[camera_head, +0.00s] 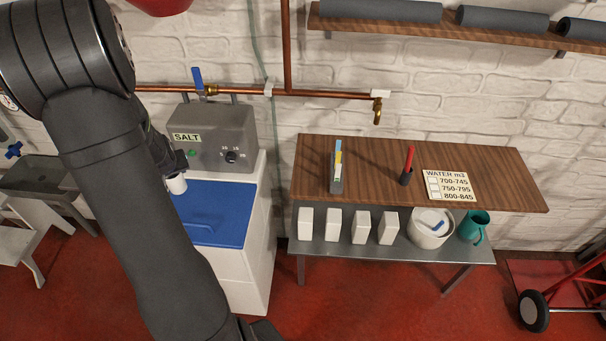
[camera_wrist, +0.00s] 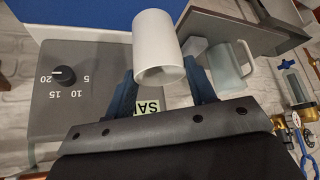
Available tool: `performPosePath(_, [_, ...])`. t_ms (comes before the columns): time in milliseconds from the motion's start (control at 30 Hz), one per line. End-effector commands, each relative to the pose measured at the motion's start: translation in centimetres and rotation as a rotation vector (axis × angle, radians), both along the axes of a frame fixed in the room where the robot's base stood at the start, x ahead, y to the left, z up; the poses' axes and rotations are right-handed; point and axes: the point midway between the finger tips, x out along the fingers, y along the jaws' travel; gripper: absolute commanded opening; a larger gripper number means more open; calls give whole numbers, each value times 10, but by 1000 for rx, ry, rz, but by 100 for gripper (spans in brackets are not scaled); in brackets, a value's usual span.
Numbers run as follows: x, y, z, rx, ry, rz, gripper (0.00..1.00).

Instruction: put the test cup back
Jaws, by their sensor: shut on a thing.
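The test cup is a small plain white cup (camera_head: 176,184). It hangs in front of the grey SALT machine (camera_head: 214,134), above the left part of the blue lid (camera_head: 215,212). In the wrist view the white cup (camera_wrist: 158,45) sits between the two dark blue fingers of my gripper (camera_wrist: 163,84), which is shut on it. My gripper (camera_head: 177,164) is partly hidden by my arm in the head view. In the wrist view the machine's dial (camera_wrist: 63,76) is at the left, and part of its SALT label (camera_wrist: 149,107) shows beneath the cup.
A pale translucent jug (camera_wrist: 232,65) is close to my gripper's right finger in the wrist view. A wooden-topped bench (camera_head: 460,183) stands at the right, with a file holder (camera_head: 337,173), red pen (camera_head: 409,160), white bucket (camera_head: 430,229) and teal jug (camera_head: 474,226). A copper pipe (camera_head: 330,94) crosses the wall.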

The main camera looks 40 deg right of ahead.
Motion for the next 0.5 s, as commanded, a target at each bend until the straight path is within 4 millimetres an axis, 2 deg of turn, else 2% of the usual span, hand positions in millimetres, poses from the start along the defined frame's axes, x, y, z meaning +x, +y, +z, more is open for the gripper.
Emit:
performPosePath(33, [-2, -19, 4, -1, -2, -35, 10])
performPosePath(267, [-23, -105, 21, 2, -3, -204, 10])
performPosePath(500, [-61, -191, 39, 2, -2, -378, 10])
